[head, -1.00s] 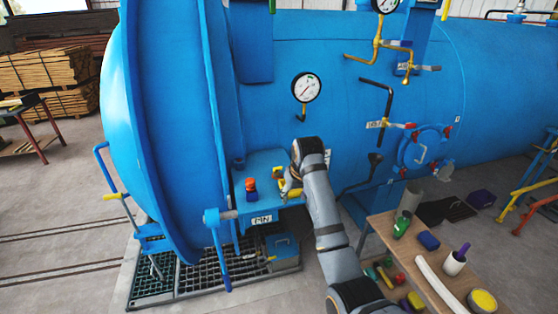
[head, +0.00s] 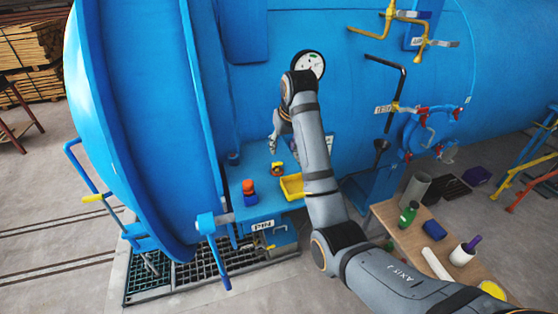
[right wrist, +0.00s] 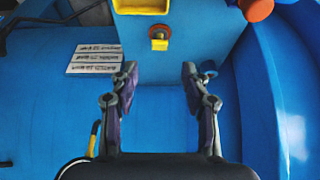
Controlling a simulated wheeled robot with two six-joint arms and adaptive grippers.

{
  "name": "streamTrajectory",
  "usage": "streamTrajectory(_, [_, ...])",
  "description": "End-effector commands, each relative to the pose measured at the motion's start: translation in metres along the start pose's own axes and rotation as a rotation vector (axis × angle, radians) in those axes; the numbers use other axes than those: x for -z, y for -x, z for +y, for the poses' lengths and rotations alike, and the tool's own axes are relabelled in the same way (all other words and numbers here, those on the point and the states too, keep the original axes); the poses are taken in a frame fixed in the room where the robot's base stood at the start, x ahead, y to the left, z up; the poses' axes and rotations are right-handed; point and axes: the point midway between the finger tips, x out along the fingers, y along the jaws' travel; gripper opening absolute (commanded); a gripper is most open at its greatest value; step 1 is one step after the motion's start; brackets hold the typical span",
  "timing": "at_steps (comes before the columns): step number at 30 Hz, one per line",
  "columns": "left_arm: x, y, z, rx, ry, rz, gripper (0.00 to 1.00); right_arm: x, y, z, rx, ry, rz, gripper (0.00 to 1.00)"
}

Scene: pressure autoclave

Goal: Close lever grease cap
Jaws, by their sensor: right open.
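Which part is the grease cap is not clear to me. On the blue bracket top (head: 264,206) stands a small yellow piece on a red round base (head: 277,169), also in the right wrist view (right wrist: 159,38). An orange cap on a blue body (head: 249,187) stands to its left, and a small dark blue cap (head: 234,158) sits behind; it also shows in the right wrist view (right wrist: 208,68). My right gripper (head: 273,147) is above and behind the yellow piece. In the right wrist view its fingers (right wrist: 158,75) are apart, with nothing between them. My left gripper is not in view.
A yellow tray (head: 292,186) sits on the bracket beside the yellow piece. The blue vessel wall and a gauge (head: 309,64) are close behind my arm. The big door rim is at left. A wooden table (head: 393,213) with bottles stands at right.

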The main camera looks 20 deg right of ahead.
Motion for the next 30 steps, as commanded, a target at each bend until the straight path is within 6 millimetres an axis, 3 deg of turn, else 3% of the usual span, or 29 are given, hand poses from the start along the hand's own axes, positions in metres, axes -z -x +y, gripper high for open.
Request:
streamTrajectory(1, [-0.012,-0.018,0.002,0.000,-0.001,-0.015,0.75,-0.005,-0.019,0.000,0.000,0.000,-0.003,0.47])
streamTrajectory(2, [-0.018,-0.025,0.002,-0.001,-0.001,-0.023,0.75,-0.005,-0.026,0.000,0.000,0.000,-0.003,0.47])
streamTrajectory(3, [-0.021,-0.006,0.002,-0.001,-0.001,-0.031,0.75,-0.001,-0.023,0.000,0.000,0.000,-0.007,0.47])
streamTrajectory(6, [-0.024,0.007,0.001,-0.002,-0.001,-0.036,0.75,0.000,-0.044,0.000,0.000,0.000,-0.008,0.47])
streamTrajectory(12, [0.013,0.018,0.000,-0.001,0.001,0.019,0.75,0.000,-0.079,0.000,0.000,0.000,-0.004,0.47])
streamTrajectory(17, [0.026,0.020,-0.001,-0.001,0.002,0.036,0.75,-0.001,-0.091,0.000,0.000,0.000,-0.002,0.47])
streamTrajectory(24, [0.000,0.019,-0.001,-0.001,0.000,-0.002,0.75,-0.001,-0.093,0.000,0.000,0.000,-0.001,0.47])
streamTrajectory(30, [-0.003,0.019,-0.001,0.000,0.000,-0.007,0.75,-0.001,-0.093,0.000,0.000,0.000,-0.001,0.20])
